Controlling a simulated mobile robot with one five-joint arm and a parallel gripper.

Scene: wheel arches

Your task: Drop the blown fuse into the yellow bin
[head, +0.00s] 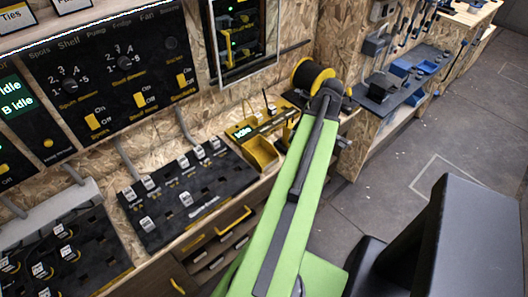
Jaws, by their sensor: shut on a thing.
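A small yellow bin (262,152) with an open top stands at the right end of the bench, left of my green arm. My arm reaches from the bottom of the picture up to a dark joint beside a yellow and black reel. My gripper cannot be made out; the parts past that joint are hidden behind the arm. The blown fuse cannot be picked out. A black panel (172,222) left of the bin carries several small pale plug-like pieces, and bare dark slots lie between them.
A yellow unit with a lit "Idle" display (243,132) sits just behind the bin. The reel (309,76) stands at the bench's far end. A switch panel (110,75) covers the wall. Drawers (222,232) lie below the bench edge.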

